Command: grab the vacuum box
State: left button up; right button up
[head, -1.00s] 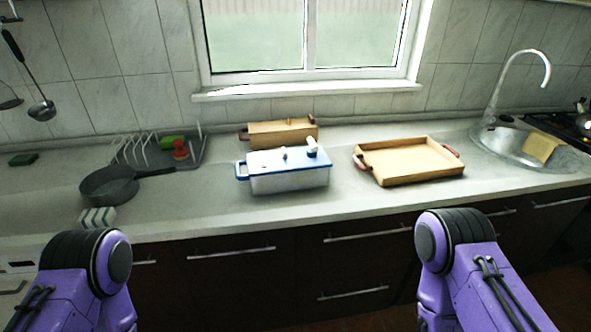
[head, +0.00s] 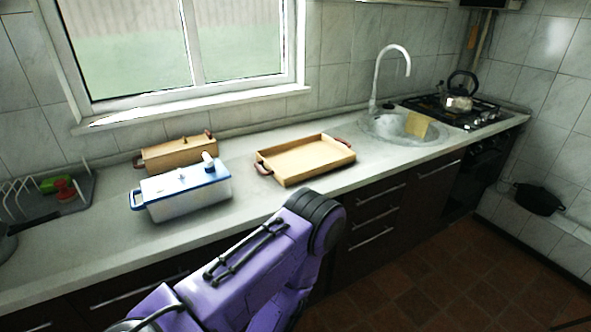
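The vacuum box, a white box with a blue-edged lid (head: 181,190), stands on the counter left of the middle in the head view. It has a blue handle at its left end and a white knob or valve on top. My purple right arm reaches up in front of the counter, right of and nearer than the box. Neither gripper shows in the head view. Nothing touches the box.
A wooden box (head: 178,153) stands close behind the vacuum box. A wooden tray (head: 305,158) with red handles lies to its right. A dish rack (head: 75,190) is at the left. The sink (head: 385,127), kettle (head: 459,97) and stove (head: 490,112) are farther right. A black pot (head: 538,198) is at the far right.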

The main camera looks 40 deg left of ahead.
aim_at(166, 198)
jog(key=z, duration=1.1)
jog(key=k, duration=1.45)
jog(key=u, duration=1.8)
